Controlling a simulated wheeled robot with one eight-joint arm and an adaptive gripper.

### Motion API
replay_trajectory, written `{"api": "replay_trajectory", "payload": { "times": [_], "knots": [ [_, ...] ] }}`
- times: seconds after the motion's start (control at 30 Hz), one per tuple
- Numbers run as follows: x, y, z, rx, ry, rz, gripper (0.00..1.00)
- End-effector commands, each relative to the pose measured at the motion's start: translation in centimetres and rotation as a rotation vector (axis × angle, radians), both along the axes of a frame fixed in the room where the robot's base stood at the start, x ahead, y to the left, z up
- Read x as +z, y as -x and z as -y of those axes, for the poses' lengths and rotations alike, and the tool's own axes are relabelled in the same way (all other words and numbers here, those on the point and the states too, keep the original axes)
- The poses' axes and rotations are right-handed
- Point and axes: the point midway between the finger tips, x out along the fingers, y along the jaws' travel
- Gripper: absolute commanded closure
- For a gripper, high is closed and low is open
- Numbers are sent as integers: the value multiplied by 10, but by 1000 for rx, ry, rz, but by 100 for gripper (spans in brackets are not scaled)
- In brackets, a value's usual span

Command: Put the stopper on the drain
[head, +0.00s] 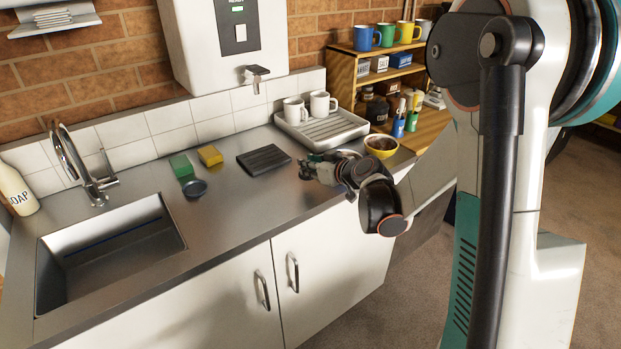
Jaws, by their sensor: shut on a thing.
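The steel sink (52,271) is set into the left of the counter. I cannot make out a drain in it; the near part of its floor is hidden by the front edge. A small dark round piece (195,188) lies on the counter right of the sink, in front of the green sponge; I cannot tell whether it is the stopper. My gripper (312,169) is low over the counter, right of the black ribbed mat and in front of the drying tray. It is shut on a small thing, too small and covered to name.
The tap (78,165) rises behind the sink; a soap bottle (17,190) stands at left. Green (181,166) and yellow (210,156) sponges, the black mat (263,160), a drying tray (345,130) with two mugs and a yellow bowl (381,146) occupy the counter's back. Its front strip is clear.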

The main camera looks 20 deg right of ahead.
Motion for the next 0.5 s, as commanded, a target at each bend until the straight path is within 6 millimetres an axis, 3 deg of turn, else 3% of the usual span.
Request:
{"api": "replay_trajectory", "payload": {
  "times": [0.2,0.5],
  "knots": [
    [-33,0,0,0,0,0,100],
    [-34,0,0,0,0,0,100]
  ]
}}
